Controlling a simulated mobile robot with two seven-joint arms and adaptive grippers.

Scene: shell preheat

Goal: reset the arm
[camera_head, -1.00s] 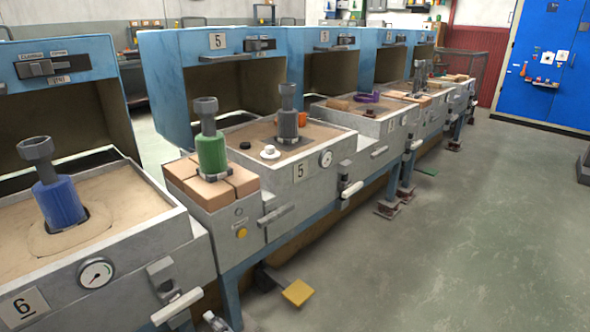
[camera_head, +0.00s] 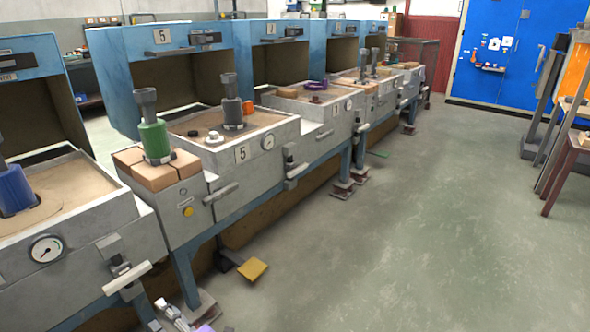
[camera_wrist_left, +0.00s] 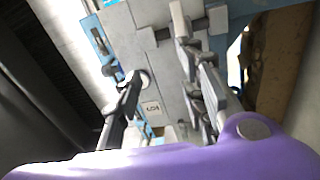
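My left gripper (camera_head: 173,314) shows at the bottom edge of the head view, beside the front of the workbench row and mostly cut off. I see nothing held between the fingers. My right gripper is in neither view.
A row of grey benches with blue hoods (camera_head: 160,75) runs along the left. A green-bodied tool (camera_head: 155,140) stands on tan blocks (camera_head: 130,158). A blue-bodied tool (camera_head: 15,190) stands in sand. A yellow pedal (camera_head: 252,269) sticks out low.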

